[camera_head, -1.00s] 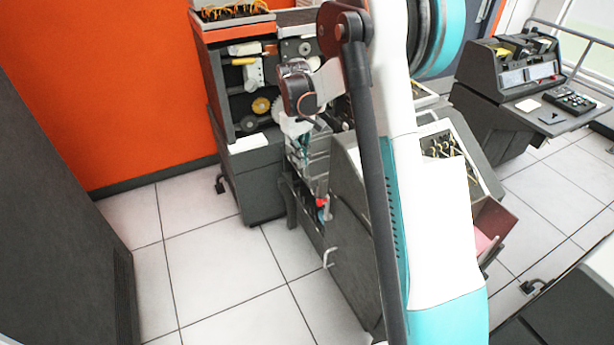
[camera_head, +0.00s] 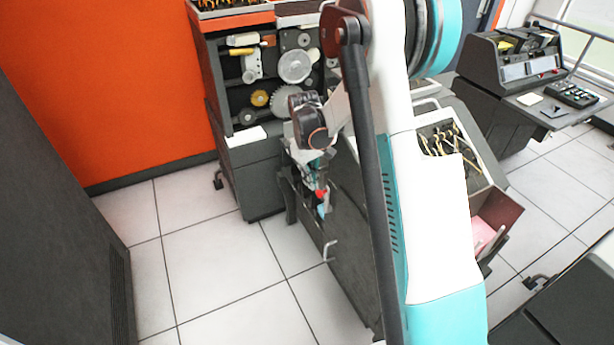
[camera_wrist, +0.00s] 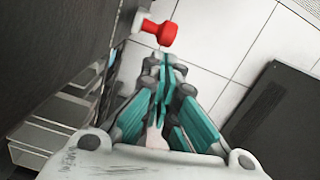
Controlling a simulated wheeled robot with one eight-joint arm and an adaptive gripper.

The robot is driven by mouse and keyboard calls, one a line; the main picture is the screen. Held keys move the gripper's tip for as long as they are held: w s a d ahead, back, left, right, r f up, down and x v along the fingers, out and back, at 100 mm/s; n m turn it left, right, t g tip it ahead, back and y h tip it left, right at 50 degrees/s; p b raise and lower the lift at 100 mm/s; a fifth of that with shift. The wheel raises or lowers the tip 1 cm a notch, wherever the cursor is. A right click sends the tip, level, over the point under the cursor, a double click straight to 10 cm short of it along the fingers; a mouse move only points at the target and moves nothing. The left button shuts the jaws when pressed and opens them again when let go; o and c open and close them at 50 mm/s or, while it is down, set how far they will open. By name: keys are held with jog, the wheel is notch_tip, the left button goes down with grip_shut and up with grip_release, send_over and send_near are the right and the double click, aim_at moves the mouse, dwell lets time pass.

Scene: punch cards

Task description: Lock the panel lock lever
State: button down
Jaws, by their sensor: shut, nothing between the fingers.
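The lock lever shows as a red knob (camera_wrist: 166,34) on a short white stem, standing out from the side of a dark machine panel (camera_wrist: 60,45) at the top of the wrist view. The red knob also shows in the head view (camera_head: 321,193), beside the dark cabinet. My gripper (camera_wrist: 163,66) has teal fingers closed together, with nothing between them. Its tips lie just below the knob in the wrist picture; I cannot tell whether they touch it. In the head view my gripper (camera_head: 317,168) is partly hidden by my wrist, just above the knob.
The dark cabinet (camera_head: 345,270) with a light handle (camera_head: 328,252) stands beneath the knob. A machine with gears (camera_head: 297,66) stands behind. A dark cabinet (camera_head: 55,190) is at the left. Tiled floor (camera_head: 215,270) lies clear between them.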

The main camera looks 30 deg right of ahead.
aim_at(318, 196)
jog(key=shift+s, duration=0.1)
dwell(0.3)
jog(key=shift+s+r+t, duration=0.15)
jog(key=shift+s+t, duration=0.15)
jog(key=shift+t, duration=0.1)
jog(key=shift+s, duration=0.1)
jog(key=s+t+b, duration=0.2)
jog(key=s+t, duration=0.2)
jog(key=s, duration=0.1)
jog(key=shift+r, duration=0.1)
jog(key=s+f+b, duration=0.5)
jog(key=s, duration=0.3)
jog(key=shift+s+f+b, duration=0.15)
jog(key=shift+s+b, duration=0.1)
jog(key=shift+b, duration=0.05)
jog(key=shift+s+f, duration=0.2)
dwell(0.6)
jog(key=shift+r, duration=0.1)
dwell(0.3)
